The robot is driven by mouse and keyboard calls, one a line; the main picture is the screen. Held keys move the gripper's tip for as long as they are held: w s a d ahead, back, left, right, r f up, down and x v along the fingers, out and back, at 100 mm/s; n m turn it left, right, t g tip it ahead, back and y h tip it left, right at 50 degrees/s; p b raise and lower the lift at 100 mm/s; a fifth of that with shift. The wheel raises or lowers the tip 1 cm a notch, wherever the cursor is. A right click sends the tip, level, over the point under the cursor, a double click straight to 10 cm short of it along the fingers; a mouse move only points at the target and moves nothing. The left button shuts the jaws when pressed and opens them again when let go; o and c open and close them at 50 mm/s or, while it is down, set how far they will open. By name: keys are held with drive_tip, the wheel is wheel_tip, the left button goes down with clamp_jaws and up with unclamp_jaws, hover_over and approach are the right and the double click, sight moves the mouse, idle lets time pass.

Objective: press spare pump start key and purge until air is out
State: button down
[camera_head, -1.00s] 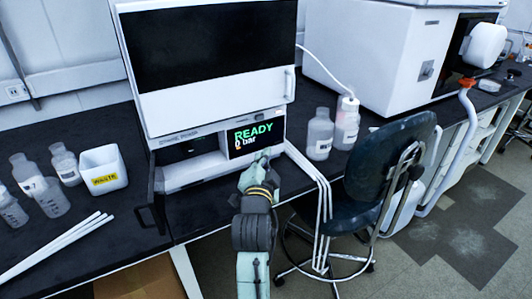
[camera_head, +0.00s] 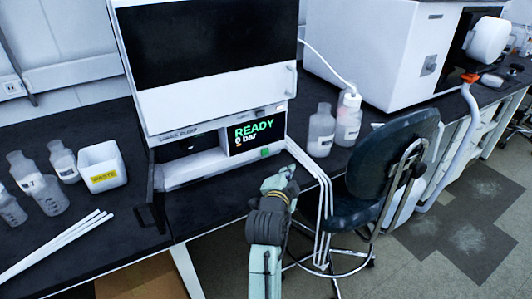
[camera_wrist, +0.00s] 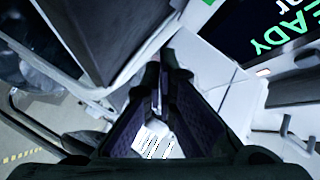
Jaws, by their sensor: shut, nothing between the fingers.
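The spare pump (camera_head: 200,165) is the low white unit under the large black-fronted instrument. A green key (camera_head: 265,152) shows just below the screen; part of a green patch also shows at the top edge of the wrist view (camera_wrist: 208,2). My gripper (camera_head: 285,172) is in front of the pump, to the lower right of the green key and apart from it. In the wrist view my gripper's fingers (camera_wrist: 163,78) are shut with nothing between them.
A white WASTE container (camera_head: 102,166) and several bottles stand on the left of the dark bench, with white rods (camera_head: 58,243) nearby. White tubes (camera_head: 320,190) hang right of my gripper, close to a dark chair (camera_head: 385,165). Two bottles (camera_head: 321,131) stand behind the tubes.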

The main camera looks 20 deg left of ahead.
approach(275, 149)
drive_tip(key=shift+w+d+f, duration=0.2)
drive_tip(key=shift+w+d, duration=0.3)
drive_tip(key=shift+w+d+f, duration=0.25)
drive_tip(key=shift+w+d, duration=0.25)
drive_tip(key=shift+w+a+r, duration=0.1)
drive_tip(key=shift+w+a, duration=0.35)
drive_tip(key=shift+a, duration=0.2)
drive_tip(key=shift+w+a, duration=0.1)
drive_tip(key=shift+w+a+b, duration=0.2)
drive_tip(key=shift+a+b, duration=0.05)
drive_tip(key=shift+b, duration=0.1)
drive_tip(key=shift+w+a, duration=0.3)
drive_tip(key=shift+a, duration=0.1)
idle(0.8)
drive_tip(key=shift+s+d+b, duration=0.1)
drive_tip(key=shift+d+b, duration=0.05)
drive_tip(key=shift+b, duration=0.15)
drive_tip(key=shift+s+d, duration=0.5)
drive_tip(key=shift+d, duration=0.05)
drive_tip(key=shift+d, duration=0.1)
